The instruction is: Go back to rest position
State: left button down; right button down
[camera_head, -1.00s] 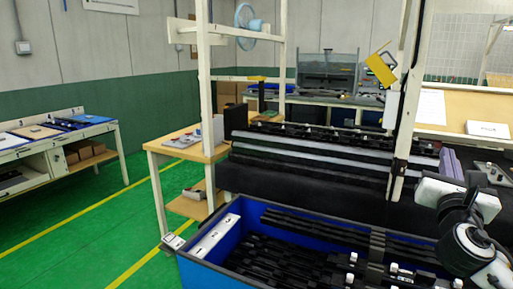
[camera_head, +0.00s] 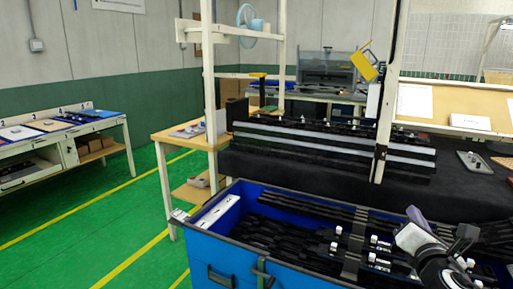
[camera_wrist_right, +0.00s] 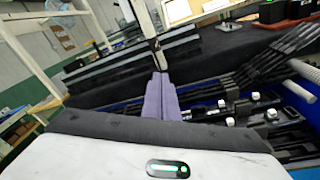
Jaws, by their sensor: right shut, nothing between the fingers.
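My right gripper (camera_head: 414,214) is at the lower right of the head view, in front of the blue crate's right part. Its purple fingers also show in the right wrist view (camera_wrist_right: 164,97), pressed together with nothing between them. The blue crate (camera_head: 222,262) holds several long black trim parts (camera_head: 285,232) with white clips. My left gripper is not in view.
A black-covered table (camera_head: 275,174) with long trim strips (camera_head: 330,143) stands behind the crate, beside a white upright post (camera_head: 388,100). A wooden side table (camera_head: 175,137) is left of it. Green floor (camera_head: 110,225) is clear at the left.

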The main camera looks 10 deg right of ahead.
jog(key=s+a+f+m+g+y, duration=0.1)
jog(key=s+a+f+m+y, duration=0.2)
jog(key=f, duration=0.5)
jog(key=s+a+f+m+g+y, duration=0.1)
jog(key=s+a+f+m+g, duration=0.15)
jog(key=a+f, duration=0.5)
jog(key=s+a+f+m+g+y, duration=0.1)
jog(key=s+a+f+m+y, duration=0.15)
jog(key=f, duration=0.75)
jog(key=s+a+f+m+g+y, duration=0.1)
jog(key=s+a+f+m+y, duration=0.1)
jog(key=s+a+f+m, duration=0.4)
jog(key=s+a+f+m+g+y, duration=0.1)
jog(key=s+a+f+m+y, duration=0.1)
jog(key=s+a+f+m, duration=0.4)
jog(key=s+a+m, duration=0.2)
jog(key=s+a, duration=0.2)
jog(key=s, duration=0.2)
jog(key=shift+s+f+m, duration=0.25)
jog(key=shift+f+m, duration=0.05)
jog(key=shift+f, duration=0.05)
